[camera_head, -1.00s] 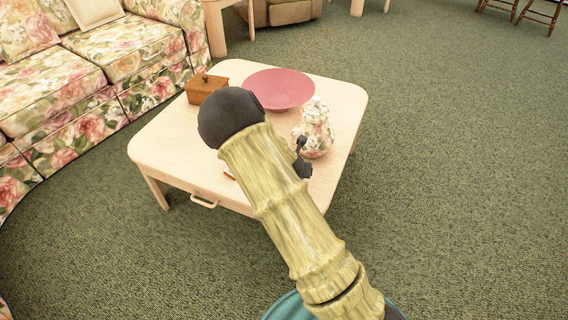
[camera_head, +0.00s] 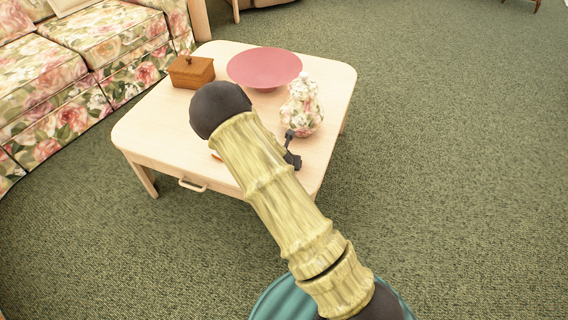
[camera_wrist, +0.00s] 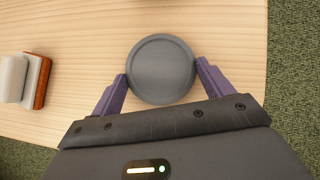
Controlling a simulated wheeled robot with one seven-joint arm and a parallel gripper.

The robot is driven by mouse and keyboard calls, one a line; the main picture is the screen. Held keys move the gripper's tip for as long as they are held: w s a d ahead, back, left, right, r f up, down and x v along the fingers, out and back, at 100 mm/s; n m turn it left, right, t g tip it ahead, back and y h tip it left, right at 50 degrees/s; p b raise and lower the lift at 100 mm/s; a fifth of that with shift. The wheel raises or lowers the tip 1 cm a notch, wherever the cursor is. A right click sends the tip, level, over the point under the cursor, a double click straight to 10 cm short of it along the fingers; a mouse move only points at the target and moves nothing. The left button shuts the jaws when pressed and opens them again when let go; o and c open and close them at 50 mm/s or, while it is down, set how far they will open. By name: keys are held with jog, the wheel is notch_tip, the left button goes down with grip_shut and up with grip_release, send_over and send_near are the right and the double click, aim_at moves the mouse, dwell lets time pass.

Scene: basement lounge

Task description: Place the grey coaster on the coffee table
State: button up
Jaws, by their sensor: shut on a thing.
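The round grey coaster (camera_wrist: 160,62) has a raised rim and shows in the wrist view, flat side up. My gripper (camera_wrist: 162,76) is shut on it, with one purple finger at each side of its near part. The pale wooden coffee table (camera_head: 150,127) lies below the coaster in the wrist view (camera_wrist: 80,30). I cannot tell whether the coaster touches the tabletop or is just above it. In the head view my arm hides the coaster and most of the gripper.
A red bowl (camera_head: 264,66), a floral jar (camera_head: 302,108) and a wooden box (camera_head: 191,71) stand on the table. A white and orange-brown item (camera_wrist: 38,80) lies left of the coaster. A floral sofa (camera_head: 75,65) is at left. Green carpet is open at right.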

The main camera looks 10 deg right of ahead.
jog(key=o, duration=0.9)
jog(key=shift+f, duration=0.1)
jog(key=shift+r, duration=0.25)
jog(key=p+v, duration=0.4)
jog(key=v, duration=0.8)
jog(key=shift+a+f, duration=0.1)
jog(key=shift+f, duration=0.05)
jog(key=shift+s, duration=0.1)
